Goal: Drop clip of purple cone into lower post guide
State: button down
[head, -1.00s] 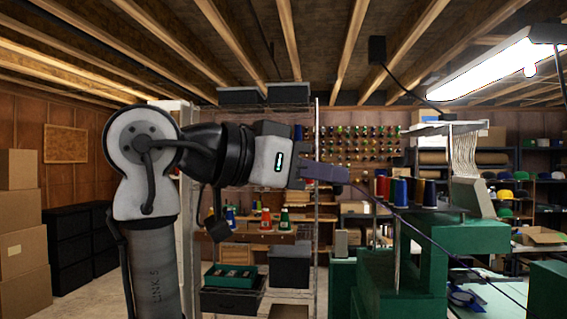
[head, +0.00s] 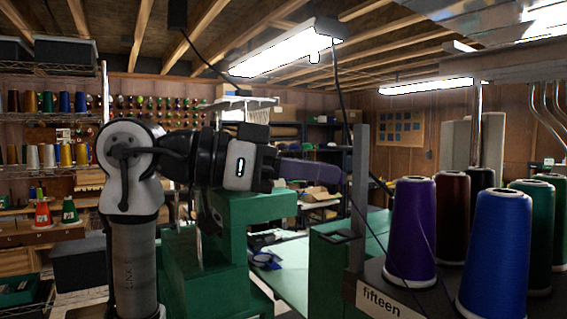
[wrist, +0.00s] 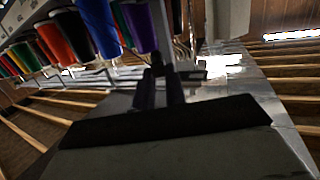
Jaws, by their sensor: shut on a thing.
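The purple cone (head: 411,232) stands upright at the front left of the rack labelled "fifteen" in the head view. It also shows in the wrist view (wrist: 141,29). A grey upright post (head: 359,185) stands left of it. A small dark bracket (head: 341,236) juts left low on this post; I cannot tell surely whether it is the lower guide. My gripper (head: 338,178) has long purple-grey fingers pointing right, ending just left of the post's upper part, above the bracket. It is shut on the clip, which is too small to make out. The fingers also show in the wrist view (wrist: 160,92).
A blue cone (head: 495,258) and several green and brown cones stand beside the purple one. Green machine bodies (head: 205,270) stand below my arm. A hanging light (head: 285,52) is overhead. A pale green table (head: 290,275) lies beyond, below the gripper.

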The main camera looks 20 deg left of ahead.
jog(key=shift+d+f, duration=0.15)
jog(key=shift+f, duration=0.4)
jog(key=shift+d+f, duration=0.15)
jog(key=shift+f, duration=0.4)
jog(key=shift+w+f+b, duration=0.1)
jog(key=shift+f+b, duration=1.2)
jog(key=shift+f, duration=0.7)
jog(key=shift+f, duration=0.15)
jog(key=c, duration=1.4)
grip_release()
jog(key=shift+o, duration=0.2)
